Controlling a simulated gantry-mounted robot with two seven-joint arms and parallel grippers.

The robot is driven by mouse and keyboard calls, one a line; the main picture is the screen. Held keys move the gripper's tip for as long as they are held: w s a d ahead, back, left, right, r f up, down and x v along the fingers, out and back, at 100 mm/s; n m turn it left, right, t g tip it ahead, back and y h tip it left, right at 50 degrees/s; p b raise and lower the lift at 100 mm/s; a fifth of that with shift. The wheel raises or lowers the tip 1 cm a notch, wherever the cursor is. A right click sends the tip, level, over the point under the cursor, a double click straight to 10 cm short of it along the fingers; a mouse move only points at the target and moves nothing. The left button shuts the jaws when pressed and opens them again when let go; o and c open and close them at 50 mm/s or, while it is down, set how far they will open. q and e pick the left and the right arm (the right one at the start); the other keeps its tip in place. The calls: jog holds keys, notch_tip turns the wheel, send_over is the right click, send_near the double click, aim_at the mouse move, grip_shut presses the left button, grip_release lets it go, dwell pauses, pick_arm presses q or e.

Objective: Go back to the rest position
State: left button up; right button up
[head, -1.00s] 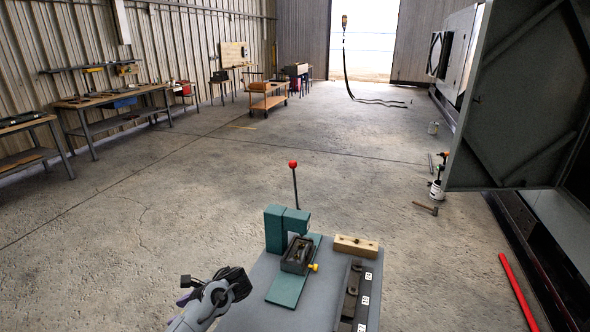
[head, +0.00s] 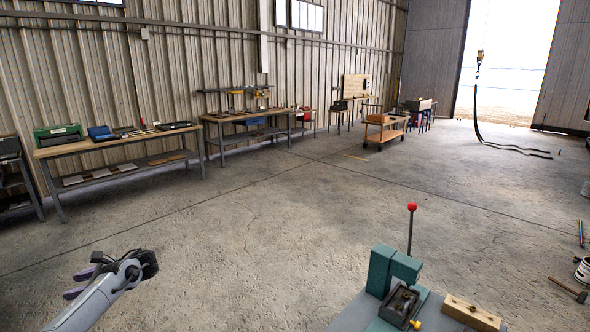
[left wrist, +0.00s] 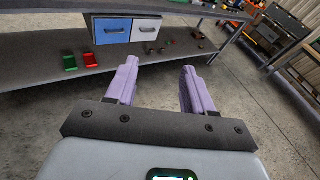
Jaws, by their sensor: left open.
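My left gripper (head: 72,283) is at the lower left of the head view, over bare concrete floor and well to the left of the work table. In the left wrist view its two purple fingers (left wrist: 158,88) stand apart with nothing between them. The green press (head: 392,270) with a red-knobbed lever stands on the grey table (head: 350,316) at the lower right. A dark box-shaped part (head: 400,304) with a yellow knob sits at its base. My right gripper is in neither view.
A wooden block (head: 471,312) lies on the table beside the press. The left wrist view shows a bench with blue and white drawers (left wrist: 130,30). The floor between is open.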

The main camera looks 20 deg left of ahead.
pick_arm(q)
jog(key=d+f+m+t, duration=0.2)
jog(key=d+f+t, duration=0.8)
jog(key=d+f, duration=1.05)
jog(key=s+d+r+n+t+h, duration=0.1)
jog(key=s+d+r+t+h, duration=0.15)
jog(key=s+d, duration=0.65)
jog(key=s+d+r+n+t+h, duration=0.15)
jog(key=s+d+h, duration=0.3)
jog(key=d, duration=0.75)
jog(key=s+d+f+n+g+h, duration=0.1)
jog(key=s+d+f+n+h, duration=0.15)
jog(key=d, duration=0.55)
jog(key=s+d+f+n+h, duration=0.1)
jog(key=d+n+h, duration=0.25)
jog(key=d, duration=0.45)
notch_tip(320, 180, up, 32)
jog(key=p, duration=3.2)
jog(key=shift+w+y, duration=0.2)
jog(key=shift+y, duration=0.1)
